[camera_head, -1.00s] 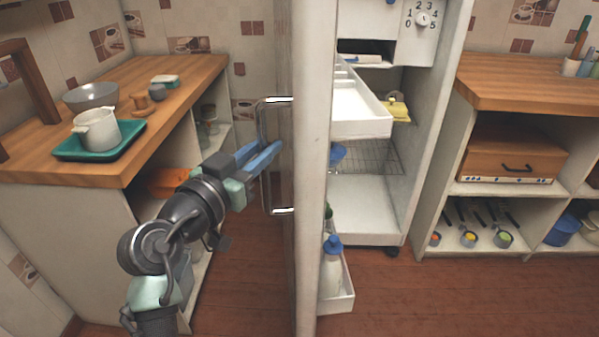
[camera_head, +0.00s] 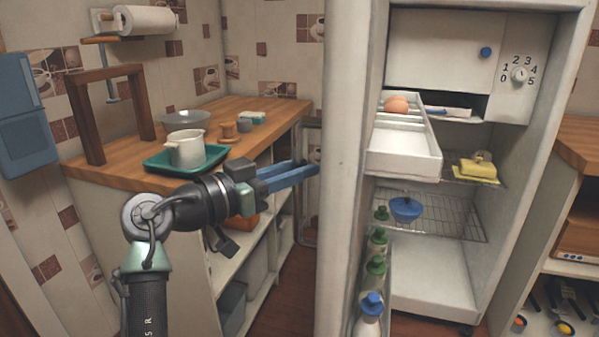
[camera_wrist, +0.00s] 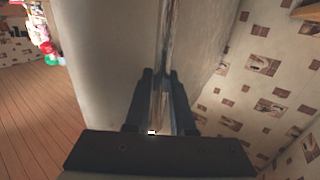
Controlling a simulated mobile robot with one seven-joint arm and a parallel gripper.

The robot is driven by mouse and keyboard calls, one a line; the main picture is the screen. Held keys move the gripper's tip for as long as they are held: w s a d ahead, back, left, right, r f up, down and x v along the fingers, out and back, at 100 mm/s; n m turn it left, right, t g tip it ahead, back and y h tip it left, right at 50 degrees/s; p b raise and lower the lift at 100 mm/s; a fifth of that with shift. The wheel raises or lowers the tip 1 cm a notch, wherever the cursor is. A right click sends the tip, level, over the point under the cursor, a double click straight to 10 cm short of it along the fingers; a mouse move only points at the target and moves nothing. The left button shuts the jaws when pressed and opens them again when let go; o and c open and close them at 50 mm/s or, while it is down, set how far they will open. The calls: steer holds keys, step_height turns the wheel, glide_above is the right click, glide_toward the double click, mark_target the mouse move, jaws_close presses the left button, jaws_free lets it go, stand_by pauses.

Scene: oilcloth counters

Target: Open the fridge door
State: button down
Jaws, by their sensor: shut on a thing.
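The fridge (camera_head: 549,130) stands open, with its shelves and drawer facing me. Its door (camera_head: 347,130) is swung out to the left and shows nearly edge-on. My gripper (camera_head: 308,170) reaches in from the left to the outer side of the door. In the wrist view my gripper (camera_wrist: 160,80) has its two fingers on either side of the metal door handle (camera_wrist: 163,55), shut on it. In the head view the handle (camera_head: 305,240) is partly hidden by the fingers and the door edge.
A wooden counter (camera_head: 110,172) on the left holds a green tray (camera_head: 160,165) with a white pot, and lies close behind my arm. Bottles (camera_head: 376,265) stand in the door rack. A white drawer (camera_head: 405,165) juts out of the fridge.

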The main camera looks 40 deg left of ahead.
steer(key=shift+r, duration=0.15)
steer(key=c, duration=0.8)
jaws_free()
steer(key=shift+w, duration=0.2)
steer(key=shift+o, duration=0.2)
steer(key=shift+s, duration=0.1)
steer(key=s+a+p, duration=0.1)
steer(key=s+a, duration=0.1)
steer(key=s, duration=1)
steer(key=shift+s+a, duration=0.2)
steer(key=shift+s, duration=0.15)
steer(key=shift+s+f, duration=0.1)
steer(key=shift+f, duration=0.1)
